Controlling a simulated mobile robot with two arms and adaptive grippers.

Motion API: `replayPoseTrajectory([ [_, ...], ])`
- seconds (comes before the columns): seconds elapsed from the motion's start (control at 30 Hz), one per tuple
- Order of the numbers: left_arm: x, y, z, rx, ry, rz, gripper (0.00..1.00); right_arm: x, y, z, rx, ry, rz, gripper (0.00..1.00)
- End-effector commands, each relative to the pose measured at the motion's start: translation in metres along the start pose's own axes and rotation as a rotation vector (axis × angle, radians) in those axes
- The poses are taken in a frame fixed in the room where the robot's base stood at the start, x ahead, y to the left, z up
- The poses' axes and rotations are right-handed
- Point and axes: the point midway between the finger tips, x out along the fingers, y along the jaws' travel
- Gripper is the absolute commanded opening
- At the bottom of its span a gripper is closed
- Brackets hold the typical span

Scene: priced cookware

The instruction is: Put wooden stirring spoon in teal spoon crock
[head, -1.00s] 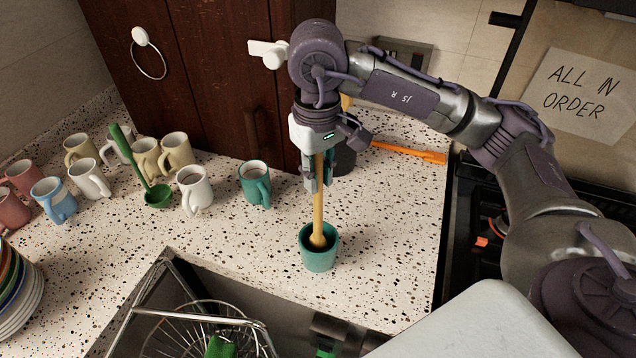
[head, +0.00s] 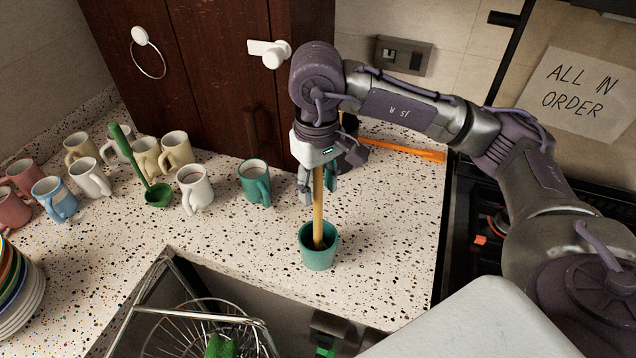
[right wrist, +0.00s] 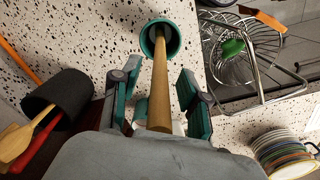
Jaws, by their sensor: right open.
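The wooden stirring spoon (head: 318,208) stands nearly upright in the teal spoon crock (head: 318,258), its lower end inside the rim. In the right wrist view the handle (right wrist: 160,85) runs from the crock (right wrist: 172,42) up between my fingers. My right gripper (head: 318,187) is above the crock, with its fingers on either side of the upper handle. In the right wrist view the fingers of this gripper (right wrist: 160,95) are spread, with gaps beside the handle. My left gripper is not in view.
A teal mug (head: 254,183) and several other mugs stand to the left, with a green ladle (head: 158,194) among them. A black utensil holder (right wrist: 62,95) is near my gripper. An orange utensil (head: 405,150) lies behind. A wire basket (head: 200,322) is in front.

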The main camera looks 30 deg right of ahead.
Motion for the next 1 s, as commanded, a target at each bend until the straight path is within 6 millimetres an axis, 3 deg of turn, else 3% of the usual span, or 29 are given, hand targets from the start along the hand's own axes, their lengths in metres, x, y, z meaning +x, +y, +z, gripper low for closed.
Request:
replayPoseTrajectory([
  [0.17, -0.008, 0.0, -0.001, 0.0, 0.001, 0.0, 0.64, -0.006, 0.0, 0.0, 0.0, 0.0, 0.0, 0.45],
  [0.27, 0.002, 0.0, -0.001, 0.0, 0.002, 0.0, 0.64, -0.017, 0.0, -0.002, 0.0, 0.006, -0.001, 0.45],
  [0.5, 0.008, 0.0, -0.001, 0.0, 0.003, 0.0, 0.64, -0.072, 0.0, -0.001, 0.0, 0.007, 0.002, 0.45],
  [0.7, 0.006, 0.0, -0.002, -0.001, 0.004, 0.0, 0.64, -0.106, 0.0, -0.001, 0.001, 0.004, 0.001, 0.45],
  [1.0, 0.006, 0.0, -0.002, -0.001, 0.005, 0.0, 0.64, -0.123, 0.0, 0.0, 0.0, 0.0, 0.0, 0.45],
])
